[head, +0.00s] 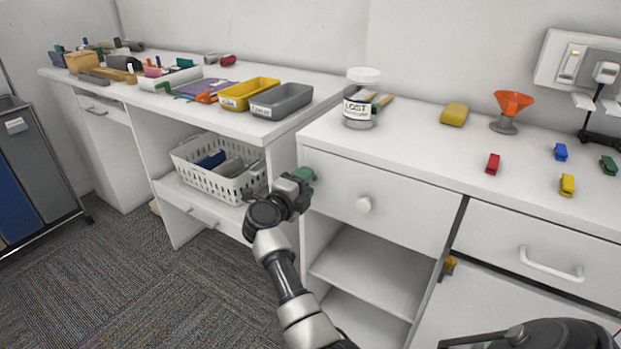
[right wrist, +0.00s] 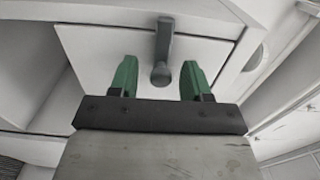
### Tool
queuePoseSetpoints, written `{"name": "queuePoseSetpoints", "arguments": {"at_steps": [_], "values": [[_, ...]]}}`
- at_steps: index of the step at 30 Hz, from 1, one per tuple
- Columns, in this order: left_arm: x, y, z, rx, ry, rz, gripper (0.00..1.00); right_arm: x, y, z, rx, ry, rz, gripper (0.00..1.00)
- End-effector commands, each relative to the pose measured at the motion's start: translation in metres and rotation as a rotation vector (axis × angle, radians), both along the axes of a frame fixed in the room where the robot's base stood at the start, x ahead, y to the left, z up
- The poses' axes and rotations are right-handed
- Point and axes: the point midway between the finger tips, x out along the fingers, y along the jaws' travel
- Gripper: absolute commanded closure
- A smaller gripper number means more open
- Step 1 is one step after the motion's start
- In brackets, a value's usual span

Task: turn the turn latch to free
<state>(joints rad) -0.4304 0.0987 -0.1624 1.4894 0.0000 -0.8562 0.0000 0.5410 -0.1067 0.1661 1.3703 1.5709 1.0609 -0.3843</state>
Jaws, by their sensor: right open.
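The turn latch (right wrist: 163,50) shows in the right wrist view as a grey bar with a rounded end. It lies across the edge of a white drawer front (right wrist: 110,65). My right gripper (right wrist: 154,80) is open, with one green finger on either side of the latch and visible gaps between. In the head view my right gripper (head: 303,177) is at the left edge of the drawer front (head: 400,200) with the white round knob (head: 364,204); it hides the latch there. My left gripper is not in view.
Open shelves (head: 365,270) lie below the drawer. A white basket (head: 220,170) stands left of my gripper. A lidded jar (head: 358,112) is on the counter above. A brass-coloured piece (head: 449,265) sits by the right-hand cupboard door.

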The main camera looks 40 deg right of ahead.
Motion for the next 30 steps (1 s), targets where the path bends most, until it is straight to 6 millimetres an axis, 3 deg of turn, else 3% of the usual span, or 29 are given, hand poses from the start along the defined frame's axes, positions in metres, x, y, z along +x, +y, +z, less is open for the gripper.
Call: {"name": "queuePoseSetpoints", "arguments": {"at_steps": [11,21,28,30], "values": [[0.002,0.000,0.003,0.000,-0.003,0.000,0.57,0.000,-0.002,0.000,0.000,0.000,0.001,0.52],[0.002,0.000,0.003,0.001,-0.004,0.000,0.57,0.000,-0.002,0.000,0.000,0.000,0.001,1.00],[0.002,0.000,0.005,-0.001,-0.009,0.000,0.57,0.000,-0.002,0.001,-0.003,0.008,0.001,1.00],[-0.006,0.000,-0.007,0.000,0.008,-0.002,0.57,0.000,-0.002,0.002,-0.006,0.016,0.001,1.00]]}}
